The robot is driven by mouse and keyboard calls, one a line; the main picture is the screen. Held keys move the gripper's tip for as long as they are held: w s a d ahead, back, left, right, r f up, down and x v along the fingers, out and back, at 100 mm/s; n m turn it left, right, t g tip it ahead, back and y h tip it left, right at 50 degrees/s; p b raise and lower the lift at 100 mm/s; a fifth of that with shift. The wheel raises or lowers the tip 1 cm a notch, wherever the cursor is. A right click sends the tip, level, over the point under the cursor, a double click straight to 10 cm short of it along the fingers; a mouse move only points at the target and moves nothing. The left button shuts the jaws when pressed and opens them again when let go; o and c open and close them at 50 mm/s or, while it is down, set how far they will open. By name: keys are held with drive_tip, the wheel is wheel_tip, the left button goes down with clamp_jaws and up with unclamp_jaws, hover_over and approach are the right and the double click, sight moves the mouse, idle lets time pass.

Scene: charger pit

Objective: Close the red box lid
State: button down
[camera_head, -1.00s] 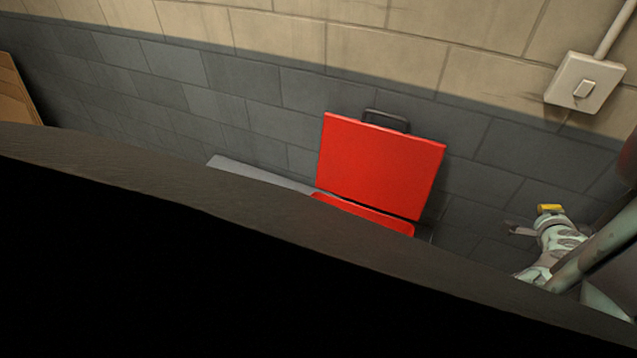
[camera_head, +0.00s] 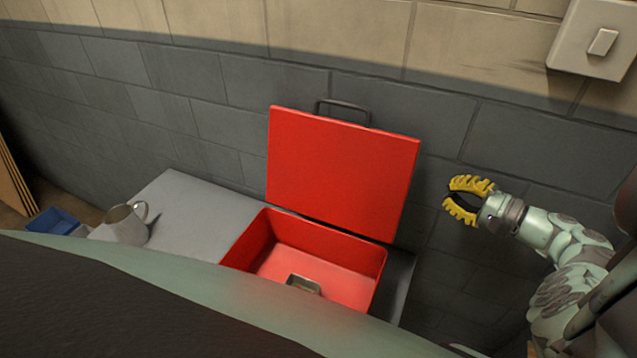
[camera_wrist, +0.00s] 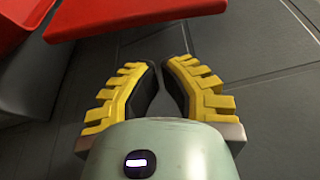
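The red box (camera_head: 325,265) stands open on a surface against the wall in the head view. Its red lid (camera_head: 343,170) is raised, leaning back towards the wall, with a dark handle (camera_head: 343,108) on its upper edge. A small metallic object (camera_head: 304,284) lies in the box. My gripper (camera_head: 447,194) has yellow ridged fingers. It is to the right of the lid, apart from it and empty, with its fingertips pointing left. In the wrist view, a narrow gap shows between the fingertips (camera_wrist: 161,64). A red edge, likely the lid (camera_wrist: 130,17), lies beyond them.
A grey tabletop (camera_head: 195,212) extends left of the box, with a grey mug (camera_head: 122,225) near its left side. A blue container (camera_head: 52,222) is farther left. A switch (camera_head: 598,40) is on the wall at upper right. My own body hides the foreground.

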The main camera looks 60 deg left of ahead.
drive_tip(key=x, duration=0.7)
drive_tip(key=shift+s+a, duration=0.15)
drive_tip(key=shift+a, duration=0.25)
drive_tip(key=shift+s+d+r+n, duration=0.15)
drive_tip(key=shift+s+d+n, duration=0.1)
drive_tip(key=shift+d+n, duration=0.05)
